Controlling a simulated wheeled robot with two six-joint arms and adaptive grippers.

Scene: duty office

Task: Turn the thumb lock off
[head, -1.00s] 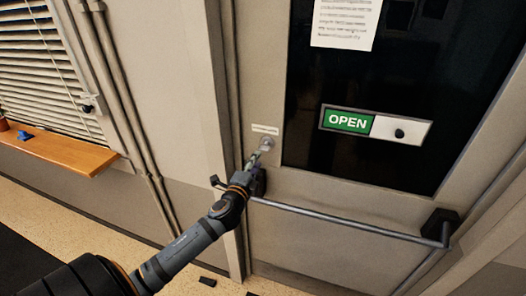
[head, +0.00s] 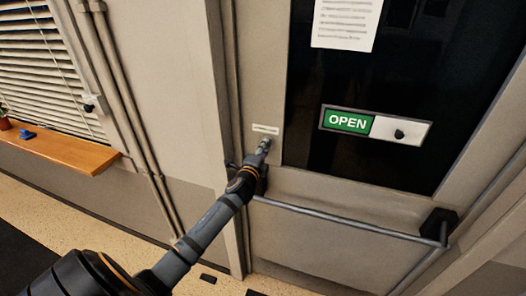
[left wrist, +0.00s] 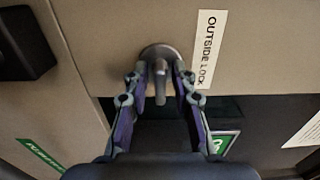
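The thumb lock is a round metal rose with a small turn piece (left wrist: 161,84) on the door, beside a white label reading OUTSIDE LOCK (left wrist: 208,50). In the left wrist view, my left gripper (left wrist: 162,80) has its two fingers apart, one on each side of the turn piece. I cannot tell whether either finger touches it. In the head view, my left gripper (head: 264,149) reaches the door's left edge and covers most of the lock. My right gripper is not in view.
A push bar (head: 345,221) crosses the door below the lock. The dark door window (head: 300,135) carries a sliding OPEN sign (head: 375,125) and a paper notice (head: 346,22). An orange sill (head: 75,152) and vertical pipes (head: 125,100) are at the left.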

